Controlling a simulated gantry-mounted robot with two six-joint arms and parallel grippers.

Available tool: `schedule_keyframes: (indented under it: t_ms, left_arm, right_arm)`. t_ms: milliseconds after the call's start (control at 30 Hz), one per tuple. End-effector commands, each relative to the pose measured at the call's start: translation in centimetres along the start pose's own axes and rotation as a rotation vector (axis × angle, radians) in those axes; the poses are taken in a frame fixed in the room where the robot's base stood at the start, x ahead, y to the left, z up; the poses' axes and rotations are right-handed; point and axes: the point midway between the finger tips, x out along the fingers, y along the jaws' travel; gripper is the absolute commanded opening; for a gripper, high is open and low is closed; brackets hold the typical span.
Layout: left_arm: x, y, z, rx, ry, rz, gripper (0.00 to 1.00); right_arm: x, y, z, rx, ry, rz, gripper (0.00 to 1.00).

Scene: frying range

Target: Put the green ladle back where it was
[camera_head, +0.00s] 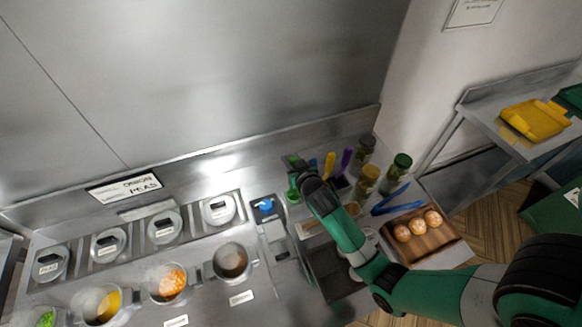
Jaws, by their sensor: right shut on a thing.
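My right gripper (298,172) is at the back of the counter, near the picture's middle, at the end of my green and black arm. It is shut on the green ladle (293,192), which shows as a small green shape at the left side of the gripper. The gripper and forearm hide part of the ladle. Just right of the gripper, a yellow handle (329,165) and a purple handle (346,160) stand up from a dark holder (340,184). My left gripper is not in view.
Jars with green lids (396,173) and a yellowish jar (367,180) stand right of the holder. Left are lidded containers (219,209) and pots of food (171,283). A steel wall rises behind.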

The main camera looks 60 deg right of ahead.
Motion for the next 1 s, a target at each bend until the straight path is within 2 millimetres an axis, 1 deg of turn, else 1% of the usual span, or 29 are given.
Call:
schedule_keyframes:
  t_ms: [67,133,167,300,333,567,733,767,800,900,1000]
  left_arm:
    - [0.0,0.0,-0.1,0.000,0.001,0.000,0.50]
    - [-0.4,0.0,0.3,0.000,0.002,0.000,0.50]
    - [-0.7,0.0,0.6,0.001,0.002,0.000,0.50]
    - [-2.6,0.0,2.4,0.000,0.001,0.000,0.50]
    - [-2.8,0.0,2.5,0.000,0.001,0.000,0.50]
    - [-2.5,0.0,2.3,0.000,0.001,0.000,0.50]
    - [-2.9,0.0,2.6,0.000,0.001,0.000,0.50]
    - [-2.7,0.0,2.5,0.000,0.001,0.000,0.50]
    - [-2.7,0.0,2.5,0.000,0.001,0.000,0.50]
    - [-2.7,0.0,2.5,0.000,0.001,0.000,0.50]
    - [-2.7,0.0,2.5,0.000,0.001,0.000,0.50]
  right_arm:
    - [0.0,0.0,-0.1,0.000,0.001,0.000,0.00]
    - [0.3,0.1,0.5,0.000,0.000,0.001,0.00]
    - [0.6,0.2,0.9,0.000,0.000,0.002,0.00]
    - [1.7,0.7,3.5,0.002,-0.001,0.007,0.00]
    - [1.8,0.8,3.8,0.003,0.000,0.008,0.00]
    - [1.6,0.8,3.5,0.004,0.000,0.009,0.00]
    - [1.8,0.8,4.0,0.004,0.000,0.009,0.00]
    - [1.8,0.8,3.8,0.004,0.000,0.009,0.40]
    - [1.8,0.8,3.8,0.004,-0.001,0.009,0.47]
    - [1.8,0.8,3.8,0.004,-0.001,0.009,0.64]
    - [1.8,0.8,3.8,0.003,-0.001,0.009,0.64]
